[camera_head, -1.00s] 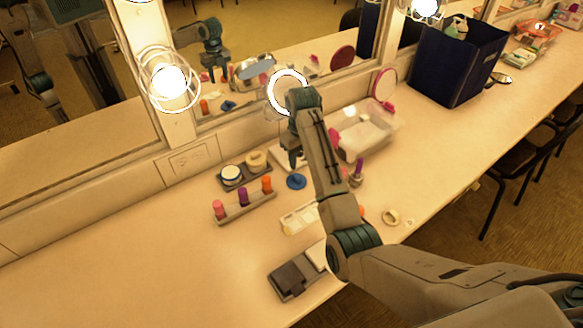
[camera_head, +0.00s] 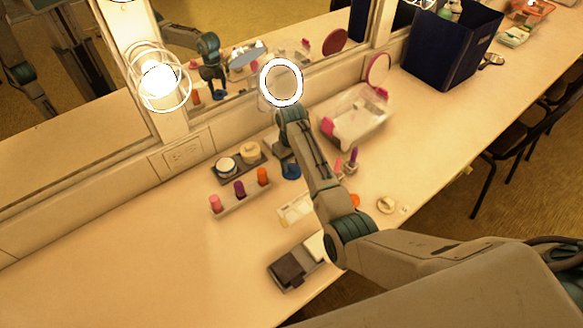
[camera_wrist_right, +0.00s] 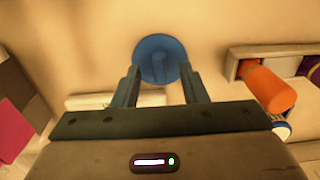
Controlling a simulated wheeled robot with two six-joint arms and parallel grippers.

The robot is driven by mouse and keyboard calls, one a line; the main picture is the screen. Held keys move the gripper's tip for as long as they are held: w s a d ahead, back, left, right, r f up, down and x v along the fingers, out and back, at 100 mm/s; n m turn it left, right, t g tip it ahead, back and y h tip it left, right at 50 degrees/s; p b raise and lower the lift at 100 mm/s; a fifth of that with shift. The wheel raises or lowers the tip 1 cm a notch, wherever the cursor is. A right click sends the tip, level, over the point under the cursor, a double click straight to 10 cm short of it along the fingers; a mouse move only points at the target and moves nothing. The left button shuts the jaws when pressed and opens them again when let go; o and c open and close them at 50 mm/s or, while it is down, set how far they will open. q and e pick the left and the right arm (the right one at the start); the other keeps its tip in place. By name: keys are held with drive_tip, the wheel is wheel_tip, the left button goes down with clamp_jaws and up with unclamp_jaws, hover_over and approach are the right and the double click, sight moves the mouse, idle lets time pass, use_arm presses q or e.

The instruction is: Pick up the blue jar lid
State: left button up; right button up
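The blue jar lid (camera_head: 291,171) lies on the counter, partly covered by my right gripper (camera_head: 284,156) in the head view. In the right wrist view the round blue lid (camera_wrist_right: 160,55) lies just beyond the fingertips, roughly centred between them. My right gripper (camera_wrist_right: 160,80) is open and empty, with its two fingers apart. I cannot tell whether the fingers touch the lid. My left gripper is not directly in view.
A rack of upright lipsticks (camera_head: 244,198) and a tray with two jars (camera_head: 240,165) stand left of the lid. A clear bin (camera_head: 352,116) stands to its right. The mirror wall is close behind. The counter's left part is clear.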

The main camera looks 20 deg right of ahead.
drive_tip(key=shift+f, duration=0.55)
clamp_jaws()
